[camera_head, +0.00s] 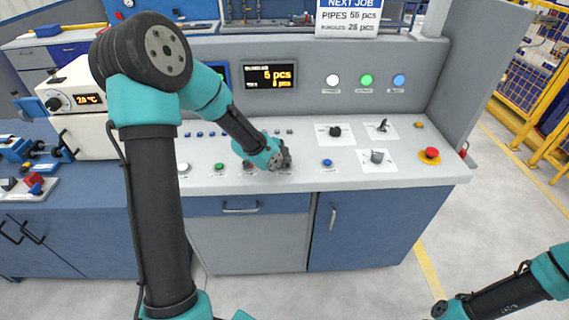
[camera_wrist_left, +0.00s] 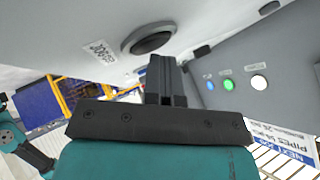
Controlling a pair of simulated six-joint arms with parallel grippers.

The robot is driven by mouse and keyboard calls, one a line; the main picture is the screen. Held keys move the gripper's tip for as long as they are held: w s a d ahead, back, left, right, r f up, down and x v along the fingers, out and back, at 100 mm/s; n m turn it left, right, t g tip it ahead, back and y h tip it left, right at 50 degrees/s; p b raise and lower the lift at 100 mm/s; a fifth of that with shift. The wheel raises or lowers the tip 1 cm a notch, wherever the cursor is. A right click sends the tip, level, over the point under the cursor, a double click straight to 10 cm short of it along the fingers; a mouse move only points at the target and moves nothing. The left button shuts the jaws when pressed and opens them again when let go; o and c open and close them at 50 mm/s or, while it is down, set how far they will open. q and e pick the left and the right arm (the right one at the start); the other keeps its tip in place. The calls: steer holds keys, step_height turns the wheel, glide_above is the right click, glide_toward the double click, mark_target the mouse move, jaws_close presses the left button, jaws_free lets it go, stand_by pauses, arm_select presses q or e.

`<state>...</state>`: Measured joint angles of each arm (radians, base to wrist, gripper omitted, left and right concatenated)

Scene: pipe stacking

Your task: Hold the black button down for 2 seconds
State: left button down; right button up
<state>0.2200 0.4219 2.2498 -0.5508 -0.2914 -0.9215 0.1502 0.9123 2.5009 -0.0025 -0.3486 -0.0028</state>
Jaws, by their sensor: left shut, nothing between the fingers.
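My left gripper (camera_head: 285,156) is shut and empty. Its fingers (camera_wrist_left: 165,66) point toward the console just beside the button in the wrist view. I cannot tell whether they touch anything. My right arm shows at the lower right; its gripper end (camera_head: 439,309) is too cut off to read.
A green button (camera_head: 219,167), a blue button (camera_head: 327,163) and a red emergency stop (camera_head: 431,153) stand on the same console. Dark switches on white plates (camera_head: 335,131) are to the right. A display (camera_head: 270,75) and lit white, green and blue lamps (camera_head: 366,80) are on the back panel.

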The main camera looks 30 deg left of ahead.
arm_select(q)
steer(key=shift+r, duration=0.8)
steer(key=shift+r, duration=2.55)
